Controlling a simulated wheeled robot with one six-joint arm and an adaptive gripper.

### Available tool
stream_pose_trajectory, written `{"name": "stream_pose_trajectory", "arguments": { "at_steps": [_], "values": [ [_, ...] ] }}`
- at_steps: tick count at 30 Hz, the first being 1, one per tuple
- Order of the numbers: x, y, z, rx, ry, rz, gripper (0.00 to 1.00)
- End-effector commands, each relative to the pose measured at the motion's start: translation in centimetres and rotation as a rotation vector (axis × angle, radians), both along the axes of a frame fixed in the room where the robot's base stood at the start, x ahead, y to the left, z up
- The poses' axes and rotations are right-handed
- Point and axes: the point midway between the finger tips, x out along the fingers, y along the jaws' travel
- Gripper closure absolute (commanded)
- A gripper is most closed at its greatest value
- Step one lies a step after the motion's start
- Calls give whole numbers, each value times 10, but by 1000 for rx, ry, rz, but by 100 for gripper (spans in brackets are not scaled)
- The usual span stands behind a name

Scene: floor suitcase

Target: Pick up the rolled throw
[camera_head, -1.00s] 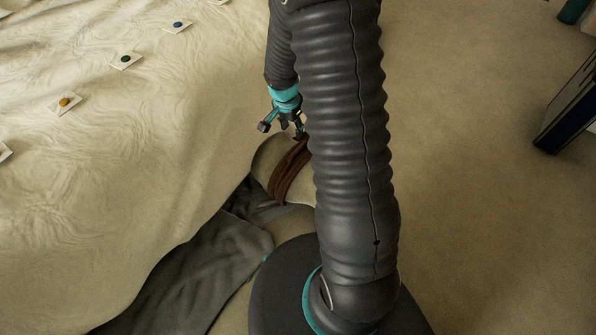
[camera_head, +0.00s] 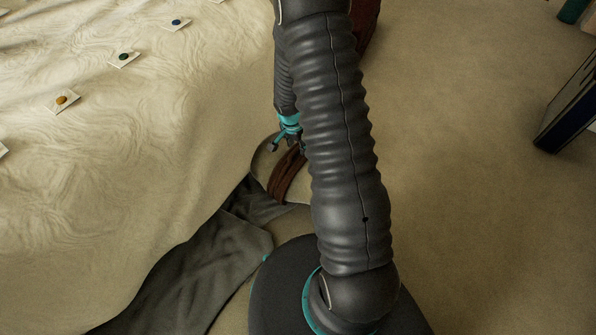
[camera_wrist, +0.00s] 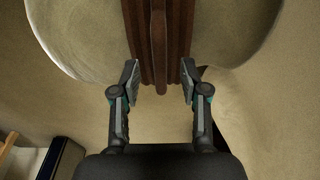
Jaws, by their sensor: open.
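The rolled throw (camera_head: 266,167) appears as a pale beige, rounded bundle with a brown ribbed band around it. It lies on the floor beside the bed, and my arm hides its right part in the head view. In the wrist view the throw (camera_wrist: 85,40) fills the top, with the brown band (camera_wrist: 180,30) across its middle and a raised brown strip like a handle (camera_wrist: 158,45) along the band. My gripper (camera_wrist: 160,80) is open, with one finger on each side of the strip's near end. In the head view my gripper (camera_head: 288,144) is at the throw's far side. Contact cannot be told.
A bed with a cream cover (camera_head: 120,150) fills the left, with several small cards on it. A reddish-brown object (camera_head: 367,25) shows behind my arm. A dark box (camera_head: 570,110) stands right; carpet between is clear.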

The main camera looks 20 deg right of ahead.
Motion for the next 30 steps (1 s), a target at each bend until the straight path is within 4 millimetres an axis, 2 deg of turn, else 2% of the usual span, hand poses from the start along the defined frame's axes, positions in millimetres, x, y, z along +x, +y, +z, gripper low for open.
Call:
{"name": "stream_pose_trajectory", "arguments": {
  "at_steps": [3,6,15,16,21,30],
  "values": [
    [2,-4,-17,0,1,1,55],
    [3,-6,-26,0,1,0,55],
    [3,-6,-30,0,0,1,55],
    [3,-6,-30,0,0,1,60],
    [3,-6,-30,0,0,1,100],
    [4,-6,-28,-1,-3,0,100]
  ]
}}
